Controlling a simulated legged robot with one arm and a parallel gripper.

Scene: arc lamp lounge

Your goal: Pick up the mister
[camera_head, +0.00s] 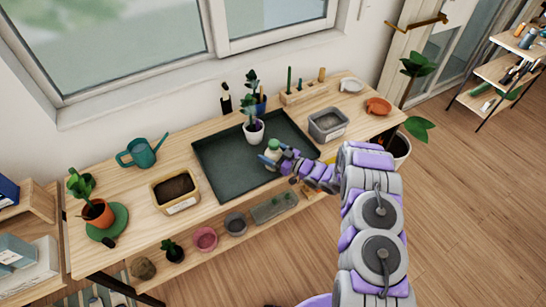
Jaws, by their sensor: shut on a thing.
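The mister (273,149) is a small pale green and white bottle with a blue part by its top. It is at the front right part of the dark green tray (222,182) on the wooden bench. My gripper (278,157) is at the mister, shut on it, with my purple and grey arm reaching in from the lower right. The fingers and the arm hide part of the mister. I cannot tell whether its base touches the tray.
A potted plant (253,131) stands in the tray just behind the mister. A grey bin (327,125) is to the right, a soil box (175,190) and a teal watering can (142,152) to the left. Small pots (205,239) sit on the lower shelf. The tray's front left is clear.

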